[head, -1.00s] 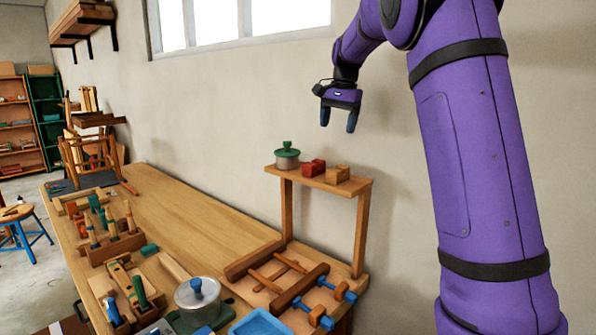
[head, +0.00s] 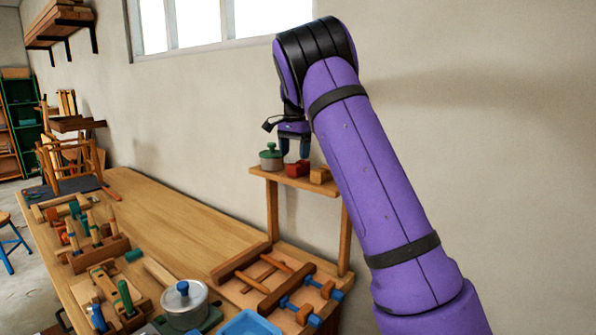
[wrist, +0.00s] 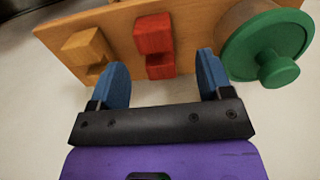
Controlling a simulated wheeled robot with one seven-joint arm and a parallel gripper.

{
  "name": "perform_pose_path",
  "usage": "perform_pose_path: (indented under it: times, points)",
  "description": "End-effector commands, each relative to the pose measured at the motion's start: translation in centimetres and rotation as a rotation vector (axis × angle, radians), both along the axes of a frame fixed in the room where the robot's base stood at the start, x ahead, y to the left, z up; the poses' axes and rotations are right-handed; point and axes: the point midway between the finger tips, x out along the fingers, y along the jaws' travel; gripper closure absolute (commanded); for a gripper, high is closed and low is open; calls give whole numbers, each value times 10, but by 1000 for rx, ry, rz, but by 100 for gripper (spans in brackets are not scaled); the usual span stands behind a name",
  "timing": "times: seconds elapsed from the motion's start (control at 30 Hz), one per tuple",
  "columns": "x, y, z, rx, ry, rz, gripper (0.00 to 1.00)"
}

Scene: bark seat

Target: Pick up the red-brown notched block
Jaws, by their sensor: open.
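The red-brown notched block (head: 298,169) sits on a raised wooden shelf (head: 260,173) at the back of the bench, between a green-lidded pot (head: 271,157) and a tan notched block (head: 320,175). My gripper (head: 294,157) is open just above and behind the red block in the head view. In the wrist view the red block (wrist: 154,45) lies ahead of the gap between my two blue fingertips (wrist: 158,62), roughly centred. The fingertips are empty. I cannot tell how far above the shelf they are.
The green lid knob (wrist: 278,68) is close to one fingertip in the wrist view, and the tan block (wrist: 88,50) is near the other. A wall stands behind the shelf. Clamps (head: 300,300) and a grey pot (head: 185,303) stand on the bench below.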

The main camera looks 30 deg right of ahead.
Motion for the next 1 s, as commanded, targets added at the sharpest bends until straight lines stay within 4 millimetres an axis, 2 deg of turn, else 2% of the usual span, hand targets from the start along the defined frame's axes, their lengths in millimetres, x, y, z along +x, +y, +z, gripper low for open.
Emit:
perform_pose_path:
  times: [0.4,0.7,0.77,0.93,1.0]
  points:
    - [-4,-3,-48,1,1,-1,28]
    - [-4,-4,-52,1,0,0,28]
    - [-4,-3,-52,1,0,0,39]
    - [-4,-3,-52,1,0,0,78]
    - [-4,-3,-52,1,0,0,82]
